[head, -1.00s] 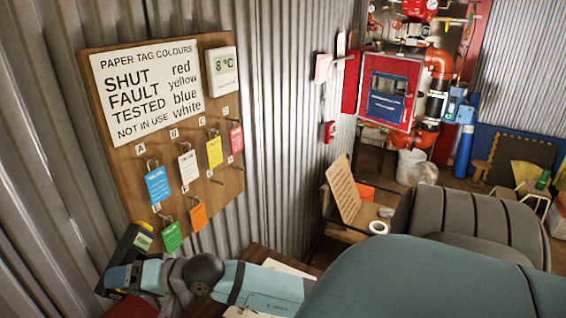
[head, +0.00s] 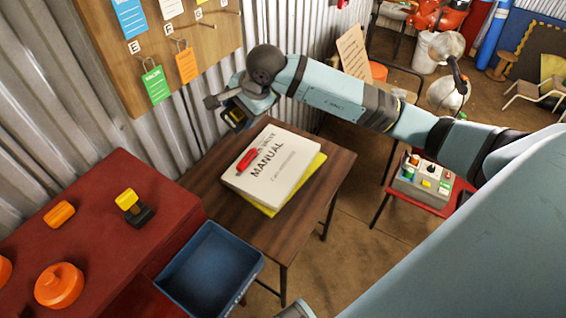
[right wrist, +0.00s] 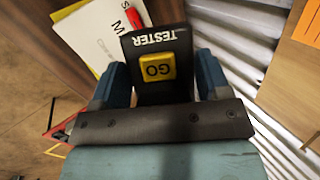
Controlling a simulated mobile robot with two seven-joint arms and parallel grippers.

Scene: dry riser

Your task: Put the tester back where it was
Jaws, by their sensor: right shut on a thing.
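The tester (right wrist: 155,45) is a black block with a yellow GO button; it fills the space between the blue fingers of my right gripper (right wrist: 160,85) in the right wrist view. In the head view my right gripper (head: 243,104) is shut on the tester (head: 234,115), by the corrugated wall at the back left edge of the wooden table (head: 205,165). I cannot tell whether the tester touches the table. My left gripper is not in view.
A white manual (head: 270,165) with a red object (head: 247,160) lies on a yellow folder (head: 316,165) on the table. A blue tray (head: 212,268) stands in front. A red cabinet (head: 90,215) holds orange knobs and a yellow-black part (head: 133,207). The tag board (head: 120,75) hangs above.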

